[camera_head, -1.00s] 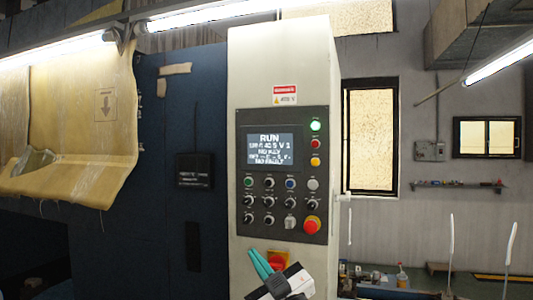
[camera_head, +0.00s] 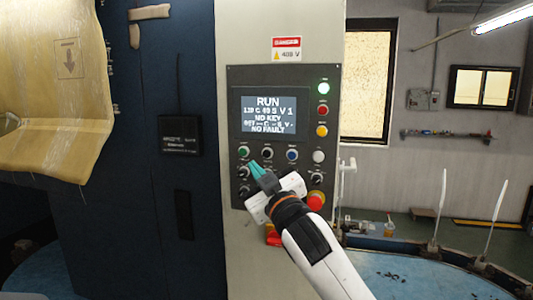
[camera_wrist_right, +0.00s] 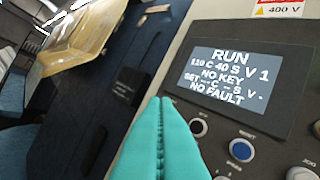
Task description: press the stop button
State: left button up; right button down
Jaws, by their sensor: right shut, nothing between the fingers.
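The control panel (camera_head: 235,85) is upright on a pale cabinet, and its screen (camera_head: 268,114) reads RUN. Below the screen is a row of buttons: green (camera_head: 243,152), black (camera_head: 267,153), blue (camera_head: 292,154) and white (camera_head: 318,156). In the wrist view the black button (camera_wrist_right: 198,127) is just right of the fingers, beside the blue button (camera_wrist_right: 240,150) labelled RESET. I cannot read a stop label. My right gripper (camera_head: 254,165) is shut and empty, its teal tips just below the green and black buttons; contact is unclear. It also fills the lower middle of the wrist view (camera_wrist_right: 162,102). My left gripper is out of view.
Several knobs line the lower panel, some hidden. Green, red and yellow lamps (camera_head: 323,109) run down the right side. A dark blue cabinet wall is on the left.

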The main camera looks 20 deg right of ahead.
aim_at(267, 154)
jog(key=shift+w+d+f+p, duration=0.1)
jog(key=shift+w+d, duration=0.7)
jog(key=shift+w, duration=0.5)
jog(key=shift+w+d+r+p, duration=0.1)
jog(key=shift+w+d, duration=0.75)
jog(key=shift+w, duration=0.5)
jog(key=shift+w+d+f+p, duration=0.1)
jog(key=shift+w+d, duration=0.7)
jog(key=shift+w, duration=0.5)
jog(key=shift+w+d, duration=0.25)
jog(key=shift+w, duration=0.1)
jog(key=shift+w+d+p, duration=0.25)
jog(key=shift+w+p, duration=0.1)
jog(key=shift+p, duration=0.15)
jog(key=shift+s+a+f, duration=0.1)
jog(key=shift+s+a, duration=0.25)
jog(key=shift+s, duration=0.15)
jog(key=shift+s+a, duration=0.1)
jog(key=shift+s, duration=0.1)
